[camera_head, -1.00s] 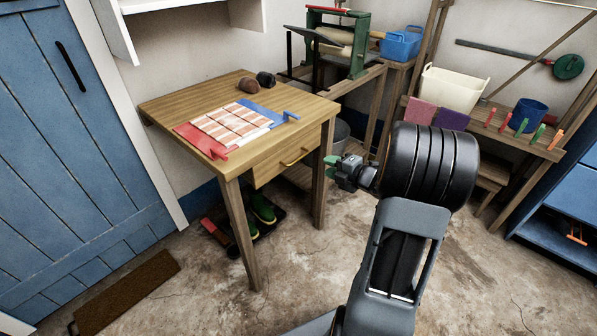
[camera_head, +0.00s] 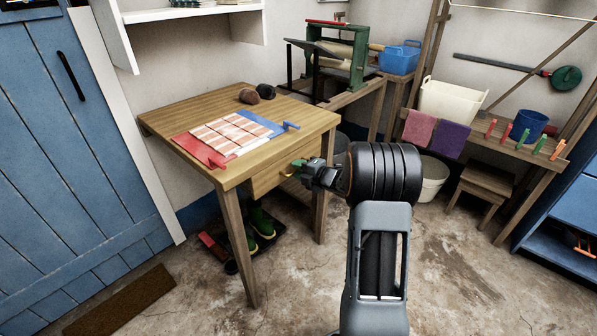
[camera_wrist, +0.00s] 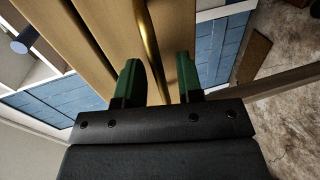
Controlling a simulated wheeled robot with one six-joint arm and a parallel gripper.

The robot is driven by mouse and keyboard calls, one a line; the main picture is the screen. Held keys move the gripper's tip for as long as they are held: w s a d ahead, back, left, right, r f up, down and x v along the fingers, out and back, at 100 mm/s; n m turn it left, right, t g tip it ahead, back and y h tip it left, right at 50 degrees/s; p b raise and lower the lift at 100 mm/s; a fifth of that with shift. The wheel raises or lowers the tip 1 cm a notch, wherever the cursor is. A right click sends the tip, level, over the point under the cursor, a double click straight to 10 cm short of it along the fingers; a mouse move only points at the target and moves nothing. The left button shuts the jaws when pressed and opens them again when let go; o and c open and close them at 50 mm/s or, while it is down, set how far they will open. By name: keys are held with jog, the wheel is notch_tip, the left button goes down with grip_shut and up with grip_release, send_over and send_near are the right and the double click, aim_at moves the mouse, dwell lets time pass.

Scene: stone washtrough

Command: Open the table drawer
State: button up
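The wooden table (camera_head: 165,122) stands at the left, with its drawer (camera_head: 266,181) in the front face under the top. The drawer looks shut. In the wrist view the brass handle (camera_wrist: 149,45) runs between the two green fingertips of my gripper (camera_wrist: 158,78). The fingers are apart, with a gap on both sides of the handle. In the head view my gripper (camera_head: 297,169) is right at the drawer front and hides most of the handle.
Green boots (camera_head: 262,222) stand under the table. A mangle (camera_head: 345,62) and a low stool (camera_head: 483,187) are behind. The floor in front is clear.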

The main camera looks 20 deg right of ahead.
jog(key=shift+w+a, duration=0.15)
jog(key=shift+w, duration=0.05)
jog(key=shift+c, duration=0.3)
grip_shut()
